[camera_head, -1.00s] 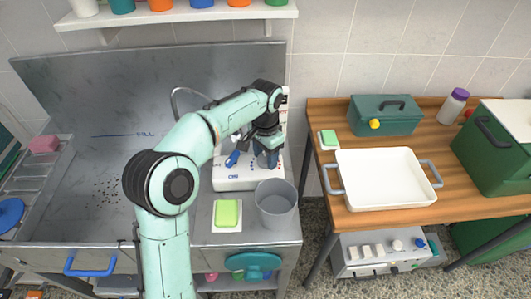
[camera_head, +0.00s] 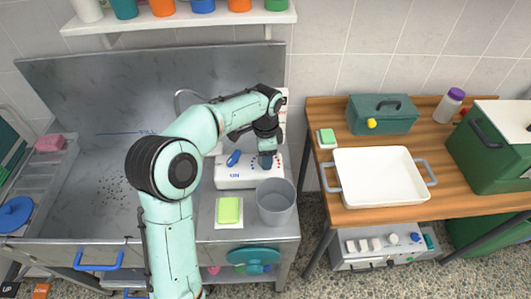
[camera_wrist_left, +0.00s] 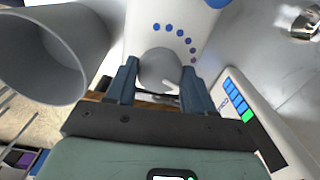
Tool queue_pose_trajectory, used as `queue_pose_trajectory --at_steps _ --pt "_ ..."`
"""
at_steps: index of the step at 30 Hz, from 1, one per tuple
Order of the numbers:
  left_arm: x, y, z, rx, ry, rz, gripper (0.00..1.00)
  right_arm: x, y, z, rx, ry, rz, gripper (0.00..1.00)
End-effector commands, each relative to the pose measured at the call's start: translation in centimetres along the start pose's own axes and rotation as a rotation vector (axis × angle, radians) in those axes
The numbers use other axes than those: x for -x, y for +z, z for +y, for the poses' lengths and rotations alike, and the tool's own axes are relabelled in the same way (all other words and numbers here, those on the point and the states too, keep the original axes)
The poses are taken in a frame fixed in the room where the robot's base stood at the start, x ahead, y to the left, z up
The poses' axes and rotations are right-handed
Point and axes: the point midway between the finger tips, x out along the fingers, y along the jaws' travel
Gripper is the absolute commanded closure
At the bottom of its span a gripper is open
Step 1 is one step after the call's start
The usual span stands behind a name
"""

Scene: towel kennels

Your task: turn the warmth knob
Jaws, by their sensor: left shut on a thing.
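The warmth knob (camera_wrist_left: 160,68) is a round grey dial with a white pointer mark on the white control box. An arc of dots runs around it, blue turning to purple. The white control box (camera_head: 231,182) sits on the metal counter, with a blue lever (camera_head: 233,158) on its left part. My left gripper (camera_head: 266,163) reaches down onto the box's right part. In the left wrist view, its two fingers (camera_wrist_left: 160,82) are shut on the knob, one on each side. In the head view the gripper hides the knob. My right gripper is out of view.
A grey bucket (camera_head: 276,213) stands right in front of the box, close to my left gripper. A green sponge (camera_head: 229,210) lies on a white tray beside it. A strip of blue and green segments (camera_wrist_left: 236,98) shows near the knob. A white basin (camera_head: 378,180) stands on the wooden table.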

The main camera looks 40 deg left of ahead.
Motion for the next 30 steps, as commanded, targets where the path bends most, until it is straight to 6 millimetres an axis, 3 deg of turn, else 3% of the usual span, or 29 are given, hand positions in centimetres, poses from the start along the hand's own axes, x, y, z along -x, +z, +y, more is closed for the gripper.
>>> queue_pose_trajectory --at_steps 13,14,15,16,25,30 --pt "-0.1 0.0 0.0 -0.012 0.000 -0.001 0.78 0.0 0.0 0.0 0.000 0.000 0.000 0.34" --pt "-0.1 0.0 0.0 -0.011 0.000 -0.001 0.41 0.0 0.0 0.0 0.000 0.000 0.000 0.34" --pt "-0.1 0.0 0.0 -0.011 0.000 -0.001 0.28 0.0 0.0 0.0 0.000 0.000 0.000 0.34" --pt "-0.1 0.0 0.0 -0.011 0.000 -0.001 0.22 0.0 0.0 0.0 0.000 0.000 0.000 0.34" --pt "0.1 0.0 0.0 -0.011 0.000 0.000 0.22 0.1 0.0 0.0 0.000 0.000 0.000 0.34" --pt "1.9 -0.1 -0.1 -0.011 -0.004 0.003 0.22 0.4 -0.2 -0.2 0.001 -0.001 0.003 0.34"
